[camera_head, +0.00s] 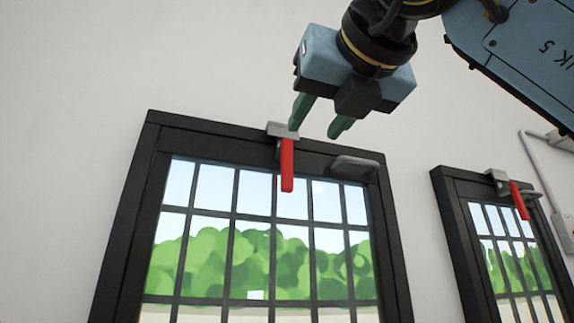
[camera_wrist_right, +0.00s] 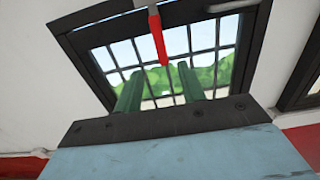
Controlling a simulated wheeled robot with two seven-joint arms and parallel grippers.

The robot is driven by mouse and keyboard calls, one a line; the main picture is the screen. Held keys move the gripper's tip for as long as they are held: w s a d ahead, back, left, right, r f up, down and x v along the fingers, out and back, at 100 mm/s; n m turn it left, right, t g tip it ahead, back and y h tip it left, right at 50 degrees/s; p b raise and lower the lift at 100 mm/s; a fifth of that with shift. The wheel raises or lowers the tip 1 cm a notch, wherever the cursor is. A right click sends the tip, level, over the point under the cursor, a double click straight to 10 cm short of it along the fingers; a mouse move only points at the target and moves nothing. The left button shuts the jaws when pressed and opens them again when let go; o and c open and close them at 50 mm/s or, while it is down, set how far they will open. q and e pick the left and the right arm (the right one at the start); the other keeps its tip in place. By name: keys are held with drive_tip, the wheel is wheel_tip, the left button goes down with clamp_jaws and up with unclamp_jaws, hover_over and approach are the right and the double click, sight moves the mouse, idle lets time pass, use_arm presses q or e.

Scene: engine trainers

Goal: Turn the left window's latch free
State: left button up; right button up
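The left window (camera_head: 130,230) has a black frame with a grid of bars. Its latch (camera_head: 287,165) is a red handle on a grey mount at the top of the frame, and the handle hangs straight down. My right gripper (camera_head: 319,124) is above the top of the frame, close to the latch, with its green fingers apart and nothing between them. In the right wrist view the latch handle (camera_wrist_right: 158,40) shows beyond the fingertips (camera_wrist_right: 158,72), roughly between them. I cannot tell from this whether a finger touches the latch mount. My left gripper is not in view.
A grey handle (camera_head: 355,165) sits on the left window's frame, right of the latch. A second window (camera_head: 450,215) with its own red latch (camera_head: 519,200) is at the right. A grey pipe (camera_head: 540,170) runs along the white wall there.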

sight(288, 166)
drive_tip(key=p+x, duration=0.5)
drive_tip(key=x, duration=0.7)
drive_tip(key=shift+w+a, duration=0.1)
drive_tip(key=shift+w, duration=0.25)
drive_tip(key=shift+w+a+f, duration=0.1)
drive_tip(key=shift+w, duration=0.2)
drive_tip(key=shift+c, duration=0.3)
clamp_jaws()
